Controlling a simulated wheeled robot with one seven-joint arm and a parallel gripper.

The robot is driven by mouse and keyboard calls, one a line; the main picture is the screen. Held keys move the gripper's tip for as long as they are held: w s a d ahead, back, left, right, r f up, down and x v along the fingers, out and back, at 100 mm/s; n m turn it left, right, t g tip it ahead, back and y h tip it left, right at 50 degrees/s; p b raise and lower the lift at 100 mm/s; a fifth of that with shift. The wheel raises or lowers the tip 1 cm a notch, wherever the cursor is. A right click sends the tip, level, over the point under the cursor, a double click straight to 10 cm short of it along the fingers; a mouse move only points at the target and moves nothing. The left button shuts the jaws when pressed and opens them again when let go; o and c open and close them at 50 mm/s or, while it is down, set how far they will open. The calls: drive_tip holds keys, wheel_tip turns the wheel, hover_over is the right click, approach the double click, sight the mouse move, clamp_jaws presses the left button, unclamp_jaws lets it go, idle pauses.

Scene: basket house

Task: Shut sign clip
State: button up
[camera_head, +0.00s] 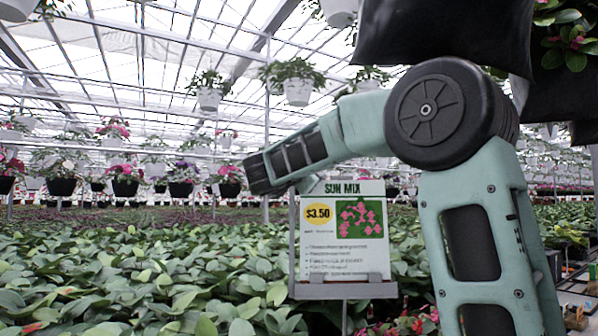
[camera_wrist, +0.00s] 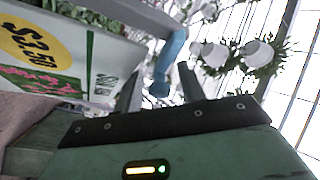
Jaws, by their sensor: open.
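The white SUN MIX price sign (camera_head: 318,235) stands upright on a post in the head view, with a grey holder frame around its left and lower edges. In the wrist view the sign (camera_wrist: 112,62) fills the upper left, tilted. A blue lever-like piece (camera_wrist: 169,62), perhaps the sign clip, stands beside the sign's top edge; whether it is open I cannot tell. My gripper (camera_wrist: 160,88) is open, its dark fingers on either side of the blue piece's lower end; contact is unclear. In the head view my wrist is at the sign's upper left, and the fingers are hard to make out.
Dense leafy plants (camera_head: 150,275) fill the bed left of and behind the sign. A large dark pot (camera_head: 440,40) hangs above my arm. White hanging pots (camera_head: 298,92) show farther back. Pink flowers (camera_head: 405,325) grow below the sign.

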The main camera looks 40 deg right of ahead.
drive_tip(key=b+v, duration=0.1)
drive_tip(key=v, duration=1.6)
drive_tip(key=shift+c, duration=0.3)
